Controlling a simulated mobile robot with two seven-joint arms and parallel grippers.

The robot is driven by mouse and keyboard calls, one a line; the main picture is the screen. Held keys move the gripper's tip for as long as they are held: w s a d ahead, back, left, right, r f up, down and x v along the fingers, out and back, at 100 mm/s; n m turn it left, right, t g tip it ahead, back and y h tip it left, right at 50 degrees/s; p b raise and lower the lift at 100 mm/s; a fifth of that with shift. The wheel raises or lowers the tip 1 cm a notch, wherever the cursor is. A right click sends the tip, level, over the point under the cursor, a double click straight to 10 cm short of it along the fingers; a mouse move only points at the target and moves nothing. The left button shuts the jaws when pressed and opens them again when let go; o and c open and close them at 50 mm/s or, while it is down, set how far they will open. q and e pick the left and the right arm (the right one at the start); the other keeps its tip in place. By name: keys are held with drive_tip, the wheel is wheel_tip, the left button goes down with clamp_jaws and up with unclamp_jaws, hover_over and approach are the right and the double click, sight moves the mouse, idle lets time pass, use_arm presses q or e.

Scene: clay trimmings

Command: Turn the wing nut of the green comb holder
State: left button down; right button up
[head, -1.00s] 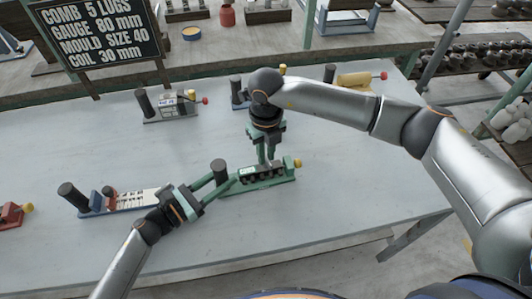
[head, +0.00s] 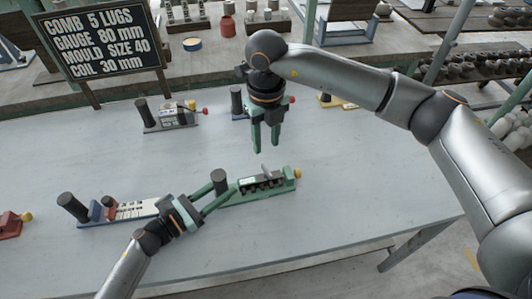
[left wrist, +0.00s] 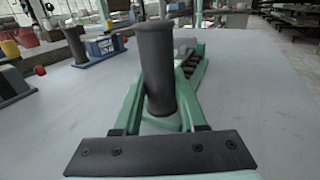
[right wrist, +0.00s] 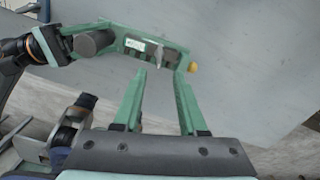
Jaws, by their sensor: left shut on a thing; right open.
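The green comb holder (head: 283,186) lies on the grey table, with a dark upright handle (head: 218,180) at its left end and a yellow knob (head: 297,173) at its right end. A pale grey wing nut (head: 266,172) stands up from its middle; it also shows in the right wrist view (right wrist: 161,44). My left gripper (head: 216,191) is shut on the dark handle, which stands between its fingers in the left wrist view (left wrist: 157,70). My right gripper (head: 266,149) is open and empty, above and apart from the holder, fingers pointing down.
A blue holder (head: 88,218) lies to the left, with a red one (head: 10,226) at the far left edge. A grey holder (head: 170,124) stands farther back. A sign (head: 100,45) reads comb 5 lugs, gauge 80 mm. The table's right side is clear.

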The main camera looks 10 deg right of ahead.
wheel_tip(320, 180, up, 3)
drive_tip(key=shift+f, duration=0.1)
idle(0.3)
use_arm(q)
drive_tip(key=shift+c, duration=1.9)
unclamp_jaws()
